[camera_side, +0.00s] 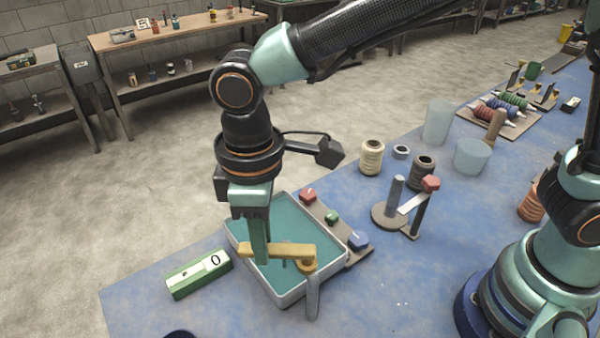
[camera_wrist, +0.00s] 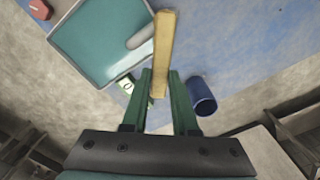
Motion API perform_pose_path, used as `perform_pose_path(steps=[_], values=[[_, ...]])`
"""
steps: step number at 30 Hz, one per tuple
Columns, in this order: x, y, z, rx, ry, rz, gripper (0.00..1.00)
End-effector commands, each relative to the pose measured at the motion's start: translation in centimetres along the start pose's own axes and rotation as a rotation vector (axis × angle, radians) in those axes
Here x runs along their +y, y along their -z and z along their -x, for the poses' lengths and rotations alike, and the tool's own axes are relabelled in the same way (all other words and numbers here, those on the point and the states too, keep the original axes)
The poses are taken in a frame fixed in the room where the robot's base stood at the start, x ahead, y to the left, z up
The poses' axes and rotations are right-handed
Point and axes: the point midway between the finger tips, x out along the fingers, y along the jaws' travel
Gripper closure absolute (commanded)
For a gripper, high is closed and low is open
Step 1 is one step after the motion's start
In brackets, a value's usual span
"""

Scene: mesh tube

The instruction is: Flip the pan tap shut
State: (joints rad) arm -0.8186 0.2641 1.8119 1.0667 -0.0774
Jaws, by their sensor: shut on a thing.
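The tap's flat yellow lever (camera_side: 282,251) crosses above the near edge of a teal-lined pan (camera_side: 298,226) with a pale rim. Its right end meets a round yellow hub, below which a grey spout (camera_side: 312,292) hangs outside the pan. My gripper (camera_side: 259,258) points down, its green fingers shut on the lever near its free left end. In the wrist view my gripper (camera_wrist: 159,76) has one finger on each side of the lever (camera_wrist: 164,50), which runs away from me past the pan (camera_wrist: 98,42). The fingers hide part of the lever in the side view.
A green block marked 0 (camera_side: 199,273) lies left of the pan. A strip with red, green and blue knobs (camera_side: 333,218) runs along the pan's right side. A grey stand with a red-tipped arm (camera_side: 390,214) is farther right. A blue cup (camera_wrist: 201,96) shows in the wrist view.

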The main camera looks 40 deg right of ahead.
Motion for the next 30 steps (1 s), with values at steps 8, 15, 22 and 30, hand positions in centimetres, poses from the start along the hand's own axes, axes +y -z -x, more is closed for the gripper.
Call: perform_pose_path(steps=[8,15,22,30], values=[[-1.7,-0.1,0.1,0.004,-0.001,0.263,1.00],[-2.8,-0.6,0.1,0.004,-0.001,0.462,1.00],[-3.5,-1.0,0.1,0.004,-0.001,0.598,1.00],[-3.8,-1.2,0.1,0.004,-0.001,0.676,1.00]])
